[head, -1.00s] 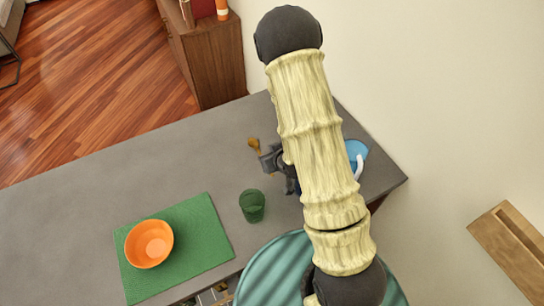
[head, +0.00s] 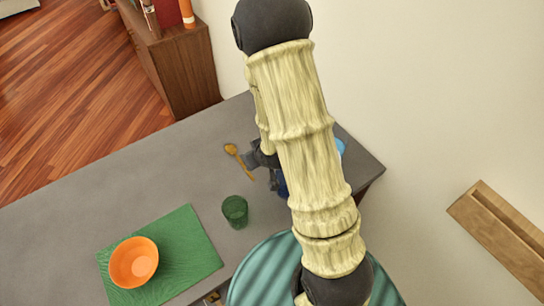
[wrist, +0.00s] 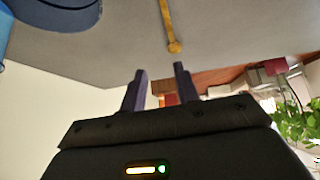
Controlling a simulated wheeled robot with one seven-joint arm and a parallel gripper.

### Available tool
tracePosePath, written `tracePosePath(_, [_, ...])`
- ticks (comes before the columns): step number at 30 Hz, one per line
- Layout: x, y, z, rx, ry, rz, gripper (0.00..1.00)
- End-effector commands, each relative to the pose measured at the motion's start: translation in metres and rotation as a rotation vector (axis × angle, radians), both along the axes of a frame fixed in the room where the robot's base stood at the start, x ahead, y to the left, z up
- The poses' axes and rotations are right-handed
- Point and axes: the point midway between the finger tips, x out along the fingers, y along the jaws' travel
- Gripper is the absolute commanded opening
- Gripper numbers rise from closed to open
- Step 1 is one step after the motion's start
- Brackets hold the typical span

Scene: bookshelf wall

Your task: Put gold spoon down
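The gold spoon (head: 240,161) lies on the grey tabletop, left of my gripper (head: 256,160) in the head view. In the wrist view the spoon (wrist: 169,28) shows at the top centre, beyond the fingertips and apart from them. My gripper (wrist: 160,70) has its two fingers spread with nothing between them. In the head view my arm partly hides the gripper.
A green glass (head: 235,211) stands near the spoon. An orange bowl (head: 134,262) sits on a green mat (head: 192,240). Blue objects, one at the upper left of the wrist view (wrist: 52,14), are partly hidden by my arm. The tabletop's left part is clear.

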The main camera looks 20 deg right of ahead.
Motion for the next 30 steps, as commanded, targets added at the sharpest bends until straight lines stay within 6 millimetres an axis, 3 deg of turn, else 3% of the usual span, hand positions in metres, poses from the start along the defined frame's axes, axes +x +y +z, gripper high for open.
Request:
tracePosePath(1, [-0.002,-0.005,0.014,-0.010,0.020,-0.023,0.31])
tracePosePath(8, [-0.035,-0.022,0.063,-0.037,0.176,-0.120,0.31])
tracePosePath(16, [-0.095,-0.028,0.117,-0.025,0.365,-0.198,0.31])
tracePosePath(21, [-0.118,-0.025,0.131,-0.016,0.430,-0.214,0.31])
tracePosePath(28, [-0.120,-0.025,0.131,-0.016,0.439,-0.214,0.31])
tracePosePath(30, [-0.120,-0.025,0.130,-0.016,0.438,-0.214,0.35])
